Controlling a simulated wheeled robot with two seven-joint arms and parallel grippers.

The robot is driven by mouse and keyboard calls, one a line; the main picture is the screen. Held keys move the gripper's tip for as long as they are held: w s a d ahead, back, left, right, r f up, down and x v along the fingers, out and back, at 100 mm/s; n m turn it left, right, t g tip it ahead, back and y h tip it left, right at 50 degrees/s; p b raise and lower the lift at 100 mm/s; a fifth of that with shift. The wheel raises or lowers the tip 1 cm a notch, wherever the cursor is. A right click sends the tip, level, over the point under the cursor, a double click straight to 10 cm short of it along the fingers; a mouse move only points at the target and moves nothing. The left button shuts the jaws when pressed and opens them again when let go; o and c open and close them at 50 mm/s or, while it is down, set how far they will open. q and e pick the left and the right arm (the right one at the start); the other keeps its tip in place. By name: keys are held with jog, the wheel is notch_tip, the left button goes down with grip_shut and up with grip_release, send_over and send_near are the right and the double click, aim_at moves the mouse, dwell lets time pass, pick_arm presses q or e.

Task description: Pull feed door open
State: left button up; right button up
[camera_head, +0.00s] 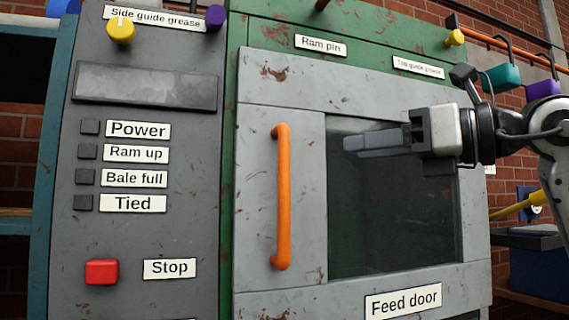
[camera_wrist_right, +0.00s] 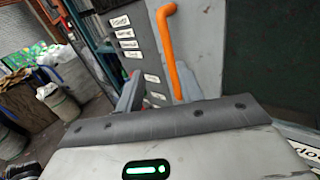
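The grey feed door (camera_head: 390,90) is shut in its green frame, with a dark window and a "Feed door" label (camera_head: 403,302). Its upright orange handle (camera_head: 283,195) is on the door's left side; it also shows in the right wrist view (camera_wrist_right: 168,48), beyond the fingers. My right gripper (camera_head: 348,143) comes in from the right in front of the window, fingers pointing left. Its fingertips stop right of the handle, apart from it. In the right wrist view my gripper (camera_wrist_right: 158,90) has a gap between its fingers, with nothing gripped. My left gripper is out of view.
Left of the door is a grey panel (camera_head: 150,230) with labels, small dark buttons and a red stop button (camera_head: 101,272). Coloured knobs sit along the top. A rail with hanging coloured items (camera_head: 503,77) is at the right. Bins (camera_wrist_right: 58,100) stand at the wrist view's left.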

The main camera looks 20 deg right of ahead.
jog(key=w+d+p+x, duration=0.1)
jog(key=p+x, duration=0.1)
jog(key=x, duration=1.3)
jog(key=shift+r+t+h+p, duration=0.3)
jog(key=shift+r+h+p, duration=0.05)
jog(key=shift+r+h, duration=0.05)
jog(key=shift+s+d, duration=0.1)
grip_shut()
